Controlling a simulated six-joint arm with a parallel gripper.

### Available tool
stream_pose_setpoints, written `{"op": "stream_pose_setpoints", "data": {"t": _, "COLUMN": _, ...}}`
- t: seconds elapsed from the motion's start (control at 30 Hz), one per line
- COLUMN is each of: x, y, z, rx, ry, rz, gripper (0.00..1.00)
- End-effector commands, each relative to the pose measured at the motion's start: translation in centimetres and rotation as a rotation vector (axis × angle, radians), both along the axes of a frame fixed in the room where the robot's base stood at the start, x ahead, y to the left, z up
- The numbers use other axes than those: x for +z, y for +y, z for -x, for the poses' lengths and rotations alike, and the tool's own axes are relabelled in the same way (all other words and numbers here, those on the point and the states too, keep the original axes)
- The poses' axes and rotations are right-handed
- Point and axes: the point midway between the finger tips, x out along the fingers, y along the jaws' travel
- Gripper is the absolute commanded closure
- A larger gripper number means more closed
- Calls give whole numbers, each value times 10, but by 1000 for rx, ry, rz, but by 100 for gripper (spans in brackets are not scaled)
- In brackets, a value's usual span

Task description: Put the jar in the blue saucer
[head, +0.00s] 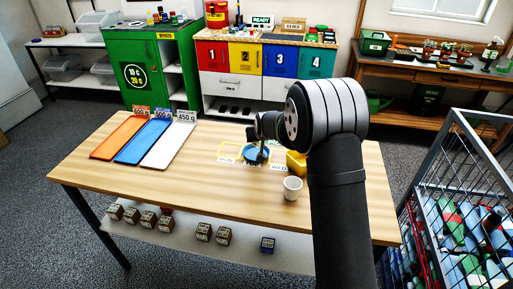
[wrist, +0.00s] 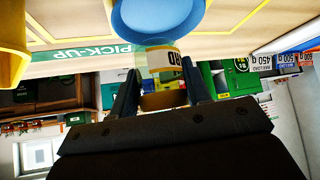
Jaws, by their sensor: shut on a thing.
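The blue saucer (head: 250,158) lies on the wooden table, inside a yellow outline. My gripper (head: 262,146) is over it, pointing down. In the wrist view, which is upside down, my gripper (wrist: 160,80) is shut on the jar (wrist: 167,60), a small clear jar with a yellow band and a white label. The saucer (wrist: 158,14) shows just beyond the jar's end, and their edges overlap in the picture. I cannot tell whether they touch. In the head view my gripper mostly hides the jar.
A yellow bin (head: 296,165) stands close to the right of the saucer. A white cup (head: 292,188) stands in front of it. Orange, blue and white lanes (head: 170,146) with weight signs lie at the left. The front middle of the table (head: 200,180) is clear.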

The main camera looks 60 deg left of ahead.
Motion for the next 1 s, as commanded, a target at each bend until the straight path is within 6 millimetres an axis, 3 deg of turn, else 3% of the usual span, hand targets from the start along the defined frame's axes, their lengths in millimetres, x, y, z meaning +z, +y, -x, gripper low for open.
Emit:
{"op": "stream_pose_setpoints", "data": {"t": 0.23, "x": -13, "y": 10, "z": 7, "rx": -1, "ry": 1, "rz": 1, "gripper": 83}}
{"op": "stream_pose_setpoints", "data": {"t": 0.47, "x": -45, "y": 9, "z": 7, "rx": -1, "ry": 1, "rz": 1, "gripper": 83}}
{"op": "stream_pose_setpoints", "data": {"t": 0.87, "x": -51, "y": 9, "z": 6, "rx": -1, "ry": 1, "rz": 1, "gripper": 83}}
{"op": "stream_pose_setpoints", "data": {"t": 0.9, "x": -50, "y": 9, "z": 6, "rx": -1, "ry": 1, "rz": 0, "gripper": 48}}
{"op": "stream_pose_setpoints", "data": {"t": 1.0, "x": -50, "y": 9, "z": 6, "rx": -1, "ry": 1, "rz": 1, "gripper": 34}}
